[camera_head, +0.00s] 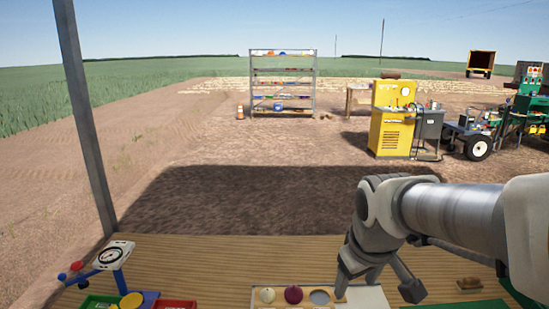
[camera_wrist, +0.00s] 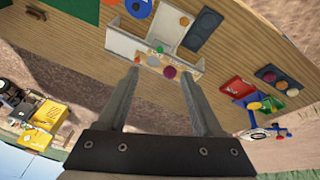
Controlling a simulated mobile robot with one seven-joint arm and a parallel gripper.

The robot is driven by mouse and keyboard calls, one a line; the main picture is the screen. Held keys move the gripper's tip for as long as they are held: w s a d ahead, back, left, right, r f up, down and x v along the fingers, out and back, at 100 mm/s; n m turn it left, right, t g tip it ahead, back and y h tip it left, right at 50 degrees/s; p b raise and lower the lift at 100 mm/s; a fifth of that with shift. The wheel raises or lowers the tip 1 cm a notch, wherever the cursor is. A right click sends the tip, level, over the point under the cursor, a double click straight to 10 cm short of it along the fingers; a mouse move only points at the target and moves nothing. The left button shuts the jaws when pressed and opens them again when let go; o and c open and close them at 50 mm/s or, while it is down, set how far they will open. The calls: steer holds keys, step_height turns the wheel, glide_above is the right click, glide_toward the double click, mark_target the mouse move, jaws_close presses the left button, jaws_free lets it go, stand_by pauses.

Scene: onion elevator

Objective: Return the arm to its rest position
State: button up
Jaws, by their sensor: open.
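My gripper (camera_head: 377,287) hangs over the wooden table (camera_head: 215,262) at the front, right of the middle in the head view. Its two fingers are spread apart, with nothing visible between them. In the wrist view my gripper (camera_wrist: 160,76) points at a small tray with several round pieces in it. In the head view a pale round onion (camera_head: 267,295) and a dark red onion (camera_head: 293,294) sit in a row with a grey round spot (camera_head: 319,297), just left of my gripper. Whether the fingers touch the white panel (camera_head: 369,298) beneath is unclear.
A dial scale (camera_head: 115,254) and a red tray (camera_head: 176,304) stand at the table's left. A brown lump (camera_head: 469,283) lies at the right by a green mat (camera_head: 455,305). A metal post (camera_head: 84,115) rises at left. A shelf rack (camera_head: 283,83) and yellow machine (camera_head: 391,118) stand beyond.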

steer(key=s+r+m+t, duration=0.1)
steer(key=s+m, duration=0.3)
steer(key=s, duration=0.8)
steer(key=shift+a+r+y, duration=0.25)
steer(key=shift+r+y, duration=0.05)
steer(key=shift+r, duration=0.6)
